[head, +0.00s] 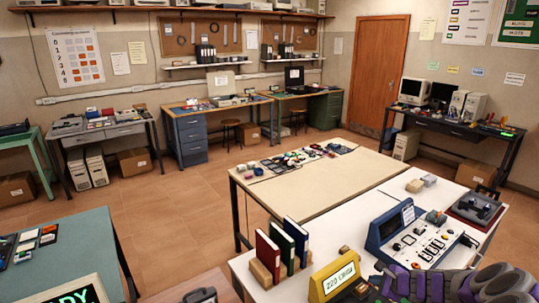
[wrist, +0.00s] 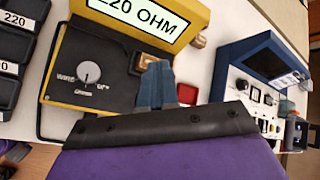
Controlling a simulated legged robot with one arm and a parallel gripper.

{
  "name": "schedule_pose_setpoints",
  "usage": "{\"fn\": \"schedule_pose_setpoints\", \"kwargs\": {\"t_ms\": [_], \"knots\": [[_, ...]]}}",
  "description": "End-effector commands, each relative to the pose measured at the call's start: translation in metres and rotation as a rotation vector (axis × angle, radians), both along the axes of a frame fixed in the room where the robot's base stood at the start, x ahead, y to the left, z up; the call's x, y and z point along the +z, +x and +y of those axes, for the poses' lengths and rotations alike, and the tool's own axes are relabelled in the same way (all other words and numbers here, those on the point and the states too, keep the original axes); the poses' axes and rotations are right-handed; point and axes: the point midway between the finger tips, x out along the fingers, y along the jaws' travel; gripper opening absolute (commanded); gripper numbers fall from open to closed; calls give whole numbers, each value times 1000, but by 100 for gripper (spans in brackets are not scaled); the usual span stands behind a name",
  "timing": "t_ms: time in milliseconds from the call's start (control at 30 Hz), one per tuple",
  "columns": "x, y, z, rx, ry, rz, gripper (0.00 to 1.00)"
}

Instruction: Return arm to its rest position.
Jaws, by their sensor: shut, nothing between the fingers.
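My gripper (wrist: 165,84) shows at the middle of the wrist view, with blue-grey fingers ahead of a dark bar and a purple arm part. The fingers are shut and hold nothing. They overlap the right edge of a yellow device (wrist: 62,58) with a "220 OHM" display and a knob; I cannot tell whether they touch it. In the head view my purple and grey arm (head: 440,284) lies at the lower right corner, beside the yellow device (head: 318,288). The fingertips are not clear there.
A blue-framed console (head: 377,240) stands behind the arm and also shows in the wrist view (wrist: 228,60). Red, green and blue binders (head: 268,252) stand left of the yellow device. The cream table (head: 300,190) is mostly bare. Open floor (head: 170,225) lies to the left.

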Motion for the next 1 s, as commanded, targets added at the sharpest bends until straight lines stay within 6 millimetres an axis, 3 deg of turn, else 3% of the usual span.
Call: {"fn": "schedule_pose_setpoints", "kwargs": {"t_ms": [33,133,267,400,500,600,733,867,1000], "knots": [[21,5,24,77,-17,-26,0],[60,7,80,257,-56,-71,0],[107,-11,155,515,-123,-120,0],[142,-49,223,781,-201,-146,0],[161,-84,259,961,-265,-150,0],[172,-126,288,1132,-329,-138,0],[182,-182,311,1338,-423,-105,0],[184,-240,317,1522,-514,-44,0],[184,-299,308,1692,-613,49,0]]}}
